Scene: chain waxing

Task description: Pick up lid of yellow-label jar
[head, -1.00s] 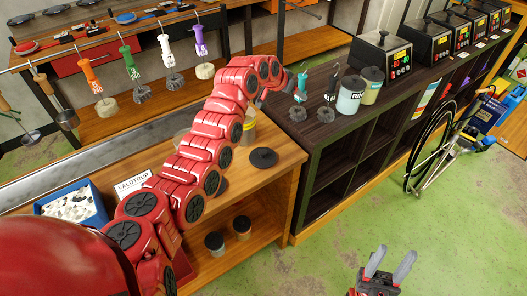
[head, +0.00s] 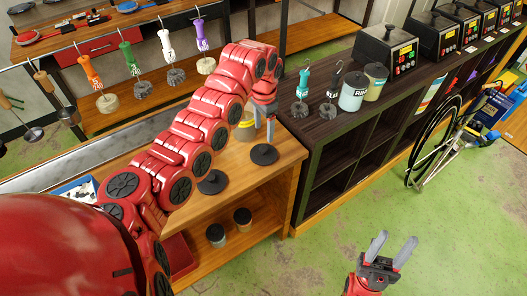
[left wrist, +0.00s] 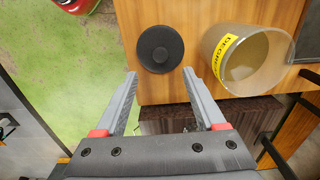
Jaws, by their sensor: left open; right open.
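A yellow-label jar (head: 245,131) stands on the wooden bench, partly hidden by my left arm in the head view. In the left wrist view the jar (left wrist: 246,58) is beige with a yellow label. A round black lid (head: 264,154) lies flat on the bench near its right end, just in front of the jar. The lid also shows in the left wrist view (left wrist: 160,48), just beyond and between my open fingertips. My left gripper (head: 264,132) points down above the lid, open and empty. My right gripper (head: 388,250) is open and empty over the floor.
A second black lid (head: 213,182) lies further left on the bench (head: 285,150). Two jars stand on its lower shelf. Green floor (head: 300,265) is clear in front.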

